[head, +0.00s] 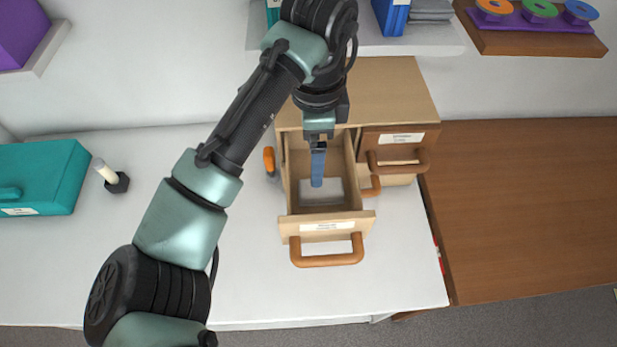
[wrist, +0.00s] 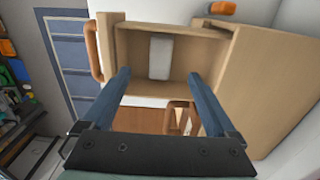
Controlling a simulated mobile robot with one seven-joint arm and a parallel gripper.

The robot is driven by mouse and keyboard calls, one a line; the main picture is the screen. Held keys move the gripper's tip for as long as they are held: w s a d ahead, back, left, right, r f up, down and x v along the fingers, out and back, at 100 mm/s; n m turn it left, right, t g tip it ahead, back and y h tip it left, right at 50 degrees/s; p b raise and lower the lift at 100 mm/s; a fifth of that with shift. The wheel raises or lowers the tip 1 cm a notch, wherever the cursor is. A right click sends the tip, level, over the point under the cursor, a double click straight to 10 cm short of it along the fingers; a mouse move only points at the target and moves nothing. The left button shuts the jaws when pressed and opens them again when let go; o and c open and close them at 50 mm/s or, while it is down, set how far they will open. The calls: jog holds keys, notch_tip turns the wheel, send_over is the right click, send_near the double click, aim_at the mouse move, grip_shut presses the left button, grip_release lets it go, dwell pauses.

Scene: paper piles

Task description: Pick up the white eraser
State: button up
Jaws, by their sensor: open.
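The white eraser (head: 333,196) looks like a pale block lying on the floor of an open wooden drawer (head: 326,226). I cannot tell the exact height of the fingertips above the eraser.
The wooden cabinet (head: 385,85) has another drawer (head: 398,141) with a handle, right of the open one. An orange object (head: 269,160) stands left of the cabinet. A teal box (head: 45,178) and a white cylinder in a dark base (head: 110,176) are further left. The white tabletop in front is clear.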

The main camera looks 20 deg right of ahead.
send_over(321, 191)
jog(key=f, duration=0.5)
jog(key=shift+w+a+f, duration=0.35)
jog(key=shift+w+f, duration=0.05)
jog(key=shift+w+d+f+p, duration=0.1)
jog(key=shift+f+p, duration=0.3)
jog(key=shift+f, duration=1.15)
jog(key=shift+w+d+f+p, duration=0.1)
jog(key=shift+f+p, duration=0.3)
jog(key=shift+f, duration=1.1)
grip_shut()
